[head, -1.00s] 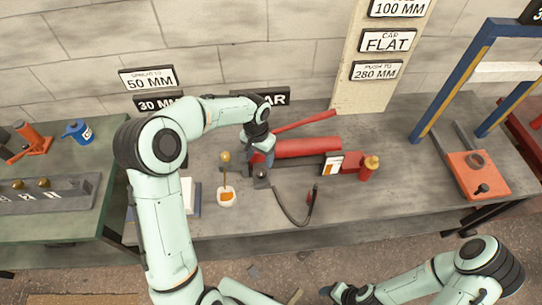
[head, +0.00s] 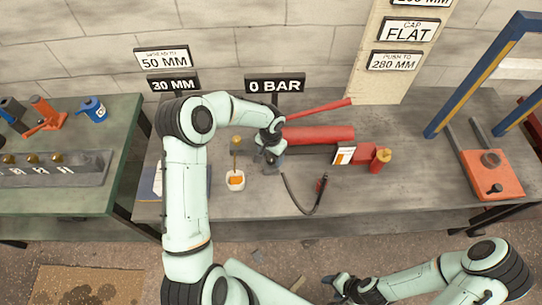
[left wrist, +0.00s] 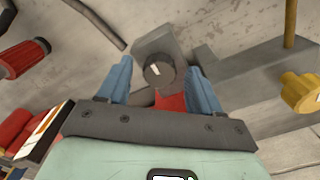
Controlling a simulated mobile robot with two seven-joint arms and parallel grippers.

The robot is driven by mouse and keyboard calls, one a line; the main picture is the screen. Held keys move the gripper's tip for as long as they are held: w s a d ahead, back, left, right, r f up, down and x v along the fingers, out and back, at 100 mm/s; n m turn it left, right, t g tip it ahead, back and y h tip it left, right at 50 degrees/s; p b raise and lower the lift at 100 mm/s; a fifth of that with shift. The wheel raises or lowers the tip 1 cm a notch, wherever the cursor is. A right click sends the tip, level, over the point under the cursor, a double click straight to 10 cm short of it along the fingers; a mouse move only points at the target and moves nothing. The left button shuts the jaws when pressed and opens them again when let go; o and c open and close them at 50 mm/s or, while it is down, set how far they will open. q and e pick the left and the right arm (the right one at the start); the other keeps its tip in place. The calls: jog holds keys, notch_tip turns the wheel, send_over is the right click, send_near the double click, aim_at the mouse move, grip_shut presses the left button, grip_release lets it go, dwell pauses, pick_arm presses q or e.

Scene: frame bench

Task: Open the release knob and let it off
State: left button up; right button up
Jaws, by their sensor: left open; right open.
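The release knob (left wrist: 159,70) is a dark round knob with a pale mark. It sits on a grey block (left wrist: 158,45) at the end of the red pump. The open blue fingers of my left gripper (left wrist: 160,80) stand on either side of the knob, and I see gaps between them and it. In the head view my left gripper (head: 270,155) is at the left end of the red pump cylinder (head: 318,136) and mostly hides the knob. My right gripper (head: 338,284) is open and empty, low in front of the bench.
A red lever (head: 318,108) slants above the cylinder. A black hose (head: 291,197) curls on the bench in front. A sign behind reads 0 BAR (head: 275,86). An orange block (head: 491,174) stands at right.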

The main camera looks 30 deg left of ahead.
pick_arm(q)
jog(key=shift+f, duration=0.3)
